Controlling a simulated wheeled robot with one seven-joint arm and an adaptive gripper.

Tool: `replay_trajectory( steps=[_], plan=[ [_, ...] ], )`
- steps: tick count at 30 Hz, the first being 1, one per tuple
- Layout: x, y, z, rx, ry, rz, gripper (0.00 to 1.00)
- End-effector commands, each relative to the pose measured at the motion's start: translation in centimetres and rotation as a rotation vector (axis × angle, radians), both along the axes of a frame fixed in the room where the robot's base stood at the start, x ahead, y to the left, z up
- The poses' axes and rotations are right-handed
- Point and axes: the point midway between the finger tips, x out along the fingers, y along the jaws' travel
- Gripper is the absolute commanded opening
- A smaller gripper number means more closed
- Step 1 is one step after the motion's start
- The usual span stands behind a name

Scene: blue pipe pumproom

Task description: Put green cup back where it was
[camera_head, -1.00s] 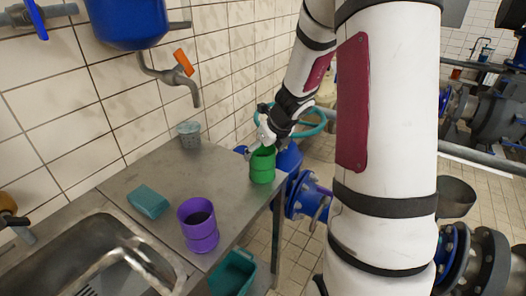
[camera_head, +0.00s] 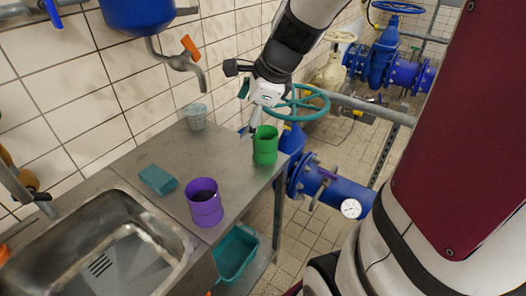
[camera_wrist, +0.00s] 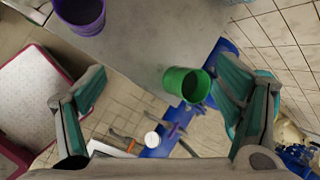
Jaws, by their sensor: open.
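The green cup (camera_head: 265,146) stands upright on the metal counter (camera_head: 237,172), close to its right edge. My gripper (camera_head: 248,112) is above and just left of the cup in the head view. In the wrist view, its two teal-padded fingers (camera_wrist: 160,85) are spread wide with nothing held. The green cup (camera_wrist: 187,84) shows between them, nearer the right finger. I cannot tell whether that finger touches the cup.
A purple cup (camera_head: 204,203), a teal sponge-like block (camera_head: 158,180) and a grey-green cup (camera_head: 195,117) stand on the counter. A sink (camera_head: 75,240) is at left, a teal bin (camera_head: 236,252) below. A teal handwheel (camera_head: 300,104) and blue pipes (camera_head: 340,188) are close right.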

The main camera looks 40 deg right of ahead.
Motion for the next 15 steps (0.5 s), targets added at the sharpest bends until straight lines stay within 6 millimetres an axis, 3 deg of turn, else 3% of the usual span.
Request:
replay_trajectory(
  steps=[1, 6, 10, 15],
  plan=[
    [-1.6, 2.3, 1.4, -0.088, -0.021, 0.192, 0.84],
    [-7.7, 7.4, 3.8, -0.407, -0.057, 0.838, 0.84],
    [-12.6, 9.3, 4.7, -0.649, -0.072, 1.291, 0.84],
    [-17.2, 9.7, 4.9, -0.886, -0.061, 1.714, 0.84]
  ],
)
